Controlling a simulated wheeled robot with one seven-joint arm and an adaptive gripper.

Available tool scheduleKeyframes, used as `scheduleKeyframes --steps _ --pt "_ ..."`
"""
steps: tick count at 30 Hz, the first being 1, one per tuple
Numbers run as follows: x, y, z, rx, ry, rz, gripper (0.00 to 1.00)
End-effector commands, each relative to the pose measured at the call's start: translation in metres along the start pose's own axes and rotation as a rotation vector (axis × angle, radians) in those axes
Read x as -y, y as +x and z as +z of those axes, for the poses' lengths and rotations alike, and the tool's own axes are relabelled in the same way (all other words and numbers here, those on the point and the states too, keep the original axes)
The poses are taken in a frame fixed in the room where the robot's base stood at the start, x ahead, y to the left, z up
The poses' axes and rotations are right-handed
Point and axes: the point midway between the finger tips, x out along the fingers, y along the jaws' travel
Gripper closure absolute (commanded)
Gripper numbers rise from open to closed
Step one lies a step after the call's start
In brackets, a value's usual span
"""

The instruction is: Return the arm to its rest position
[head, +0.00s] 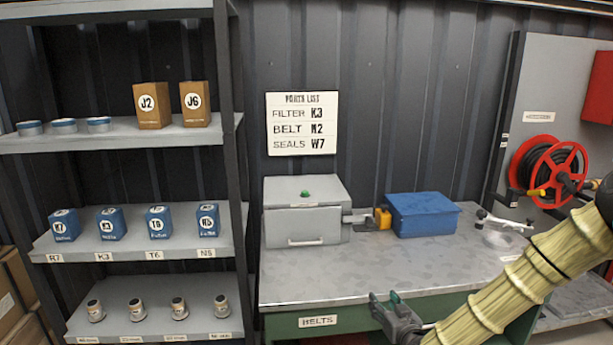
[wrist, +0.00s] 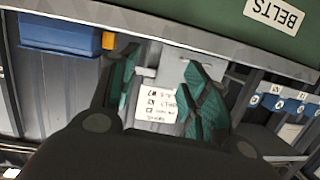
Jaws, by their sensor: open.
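My arm (head: 520,275), with a ribbed tan sleeve, reaches in from the right edge of the head view, low and slanting down to the left. My gripper (head: 385,301) is at its lower end, in front of the green front of the workbench (head: 350,277), right of the BELTS label (head: 319,321). In the wrist view my gripper (wrist: 160,62) shows two green-padded fingers spread apart, with nothing held between them. The wrist view looks upside down toward the bench, with the BELTS label (wrist: 273,12) at its top right.
On the bench stand a grey box (head: 305,215) with a green button, a yellow block (head: 383,219), a blue bin (head: 422,214) and a clamp-like fixture (head: 503,226). A shelf rack (head: 237,180) stands left, a red hose reel (head: 545,172) right. A parts list (head: 302,124) hangs behind.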

Motion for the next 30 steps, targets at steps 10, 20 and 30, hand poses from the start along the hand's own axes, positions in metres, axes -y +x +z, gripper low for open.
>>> scheduleKeyframes --steps 10,20,30 --pt "0.048 -0.066 0.141 0.357 0.06 -0.059 0.53" --pt "0.074 -0.196 0.278 0.799 0.12 -0.033 0.53" --pt "0.067 -0.357 0.357 1.219 0.143 0.107 0.53"
